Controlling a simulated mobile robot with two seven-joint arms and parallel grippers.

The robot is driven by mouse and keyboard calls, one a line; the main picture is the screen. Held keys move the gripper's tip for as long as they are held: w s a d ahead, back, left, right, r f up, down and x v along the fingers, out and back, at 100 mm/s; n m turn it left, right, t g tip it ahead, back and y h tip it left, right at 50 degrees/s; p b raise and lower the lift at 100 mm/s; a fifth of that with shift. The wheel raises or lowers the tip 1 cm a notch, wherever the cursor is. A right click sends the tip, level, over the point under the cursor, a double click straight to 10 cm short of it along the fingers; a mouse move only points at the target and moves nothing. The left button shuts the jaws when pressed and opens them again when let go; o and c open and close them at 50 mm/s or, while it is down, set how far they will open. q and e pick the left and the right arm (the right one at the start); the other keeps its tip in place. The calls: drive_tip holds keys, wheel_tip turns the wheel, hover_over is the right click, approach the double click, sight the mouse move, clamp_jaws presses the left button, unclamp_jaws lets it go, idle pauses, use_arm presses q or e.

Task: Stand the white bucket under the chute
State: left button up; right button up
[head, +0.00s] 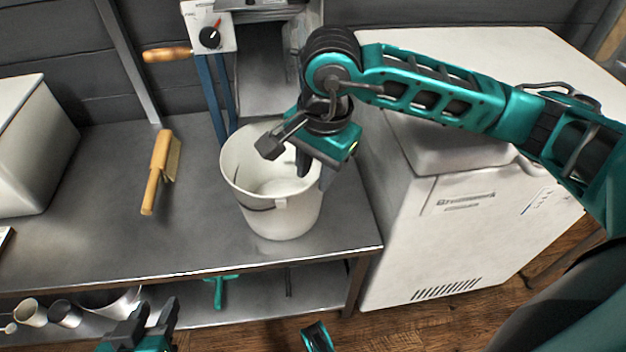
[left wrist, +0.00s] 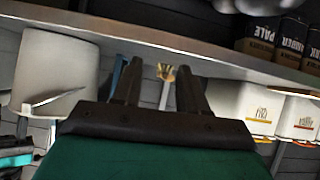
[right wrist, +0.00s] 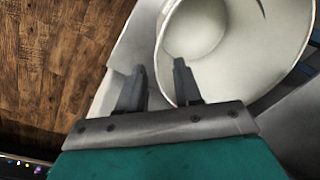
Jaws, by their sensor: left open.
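The white bucket (head: 283,217) stands on the metal bench, seemingly upright, just in front of the grey metal chute (head: 268,75). Whether its mouth is under the chute's end I cannot tell. My right gripper (head: 315,172) is open at the bucket's right rim, pointing down. One finger is over the inside and the other outside, with the rim between them. The right wrist view also shows the bucket's inside (right wrist: 225,60) beside the fingers. My left gripper (head: 148,316) is open and empty, low in front of the bench; its fingers show apart in the left wrist view (left wrist: 157,88).
A wooden-handled brush (head: 157,175) lies left of the bucket on the bench (head: 110,235). A white box (head: 35,150) stands at the far left. A white cabinet (head: 465,235) adjoins the bench on the right. Cups (head: 32,313) stand on the lower shelf.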

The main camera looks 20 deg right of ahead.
use_arm(q)
drive_tip(key=shift+s+a+f+p, duration=0.1)
drive_tip(key=shift+s+a+p, duration=0.15)
drive_tip(key=shift+s+p, duration=0.15)
use_arm(e)
drive_tip(key=r, duration=0.5)
drive_tip(key=shift+s+d+r, duration=0.1)
drive_tip(key=shift+s+r, duration=0.1)
drive_tip(key=shift+s, duration=0.05)
drive_tip(key=shift+s, duration=0.1)
